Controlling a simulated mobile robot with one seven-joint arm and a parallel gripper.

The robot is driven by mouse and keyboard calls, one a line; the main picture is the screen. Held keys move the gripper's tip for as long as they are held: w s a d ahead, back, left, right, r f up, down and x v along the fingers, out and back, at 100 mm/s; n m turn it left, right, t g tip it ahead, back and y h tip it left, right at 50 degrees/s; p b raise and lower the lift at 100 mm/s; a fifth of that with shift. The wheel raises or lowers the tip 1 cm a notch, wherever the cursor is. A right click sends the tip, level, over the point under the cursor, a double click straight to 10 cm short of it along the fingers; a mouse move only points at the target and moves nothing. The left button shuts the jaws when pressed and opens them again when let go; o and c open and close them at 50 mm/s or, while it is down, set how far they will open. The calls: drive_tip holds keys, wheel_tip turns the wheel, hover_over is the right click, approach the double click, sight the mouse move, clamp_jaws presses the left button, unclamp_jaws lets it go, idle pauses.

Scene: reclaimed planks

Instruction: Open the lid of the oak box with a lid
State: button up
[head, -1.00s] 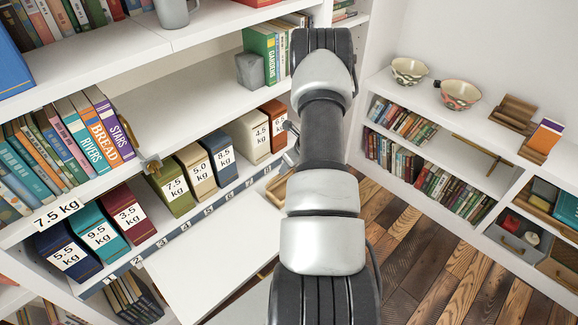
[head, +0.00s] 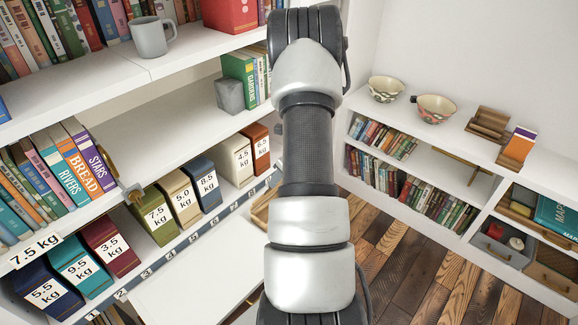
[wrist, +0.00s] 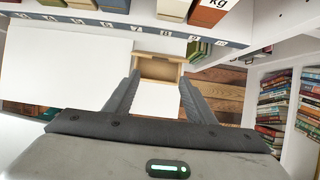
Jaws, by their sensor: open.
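My gripper (wrist: 159,80) is open in the wrist view, its two dark fingers apart with nothing between them. A pale wooden box-like piece (wrist: 158,68) lies beyond the fingertips, apart from them as far as I can see. It has a raised rim and a flat inner face; I cannot tell whether that face is a lid or the inside. In the head view, a small part of a wooden piece (head: 262,212) shows left of my arm, which hides the rest and the gripper. I cannot confirm that it is the oak box.
A white board (wrist: 65,65) lies left of the wooden piece. Numbered shelf slots (head: 170,258) hold several weight-labelled boxes. A low white bookcase (head: 410,150) with two bowls (head: 436,107) stands at right. Plank floor (head: 400,260) is open between them.

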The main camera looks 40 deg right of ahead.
drive_tip(key=v, duration=0.7)
drive_tip(key=shift+r, duration=0.1)
drive_tip(key=shift+c, duration=0.3)
